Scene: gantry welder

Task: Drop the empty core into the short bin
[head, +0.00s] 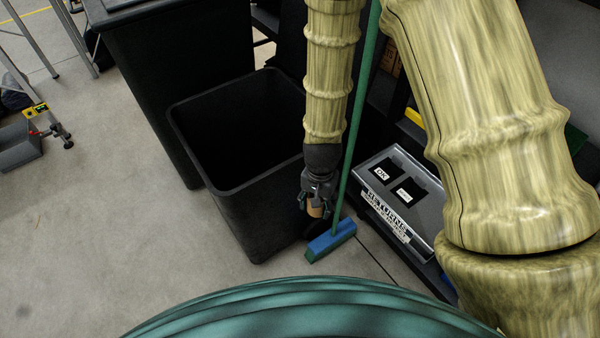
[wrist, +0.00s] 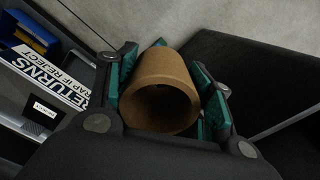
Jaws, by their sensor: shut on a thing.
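The empty core is a brown cardboard tube (wrist: 160,92), held between the teal pads of my gripper (wrist: 165,85) in the wrist view. Its open end faces the wrist camera. In the head view my gripper (head: 318,195) points down with the core (head: 314,208) at its tip, just right of the short bin. The short bin (head: 240,215) is black, open-topped and empty as far as its dark inside shows. The bin's dark side (wrist: 240,60) appears at the right in the wrist view.
A taller black bin (head: 150,80) stands behind the short one. A green-handled broom with a blue head (head: 332,240) stands right of my gripper. A grey returns box (head: 400,205) with labelled slots lies further right. Open floor (head: 100,220) is at left.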

